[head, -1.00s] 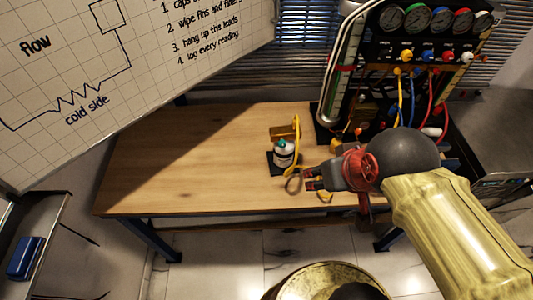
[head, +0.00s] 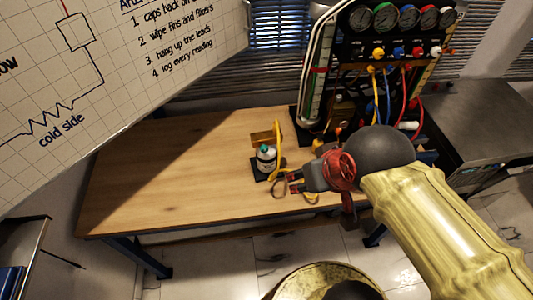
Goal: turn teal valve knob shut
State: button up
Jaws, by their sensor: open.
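The teal valve knob (head: 264,148) tops a small white canister (head: 266,160) with a dark label. The canister stands upright on a dark base on the wooden table (head: 190,170). My gripper (head: 292,182) is to the right of the canister and a little nearer to me, its fingers pointing left. It is open, with nothing seen between its fingers, and it is apart from the knob. The fingers are small and partly mixed with the cable behind them.
A yellow hose (head: 277,140) rises right beside the canister, near a wooden block (head: 262,137). A gauge panel (head: 385,50) with coloured knobs and hoses stands at the back right. A whiteboard (head: 120,70) overhangs the left. The table's left part is clear.

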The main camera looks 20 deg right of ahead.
aim_at(264, 149)
jog(key=k+j+z, duration=0.15)
jog(key=z, duration=0.3)
jog(key=k+j+z, duration=0.15)
jog(key=z, duration=0.25)
jog(key=k+j+z, duration=0.1)
jog(key=k+z, duration=0.15)
jog(key=z, duration=0.2)
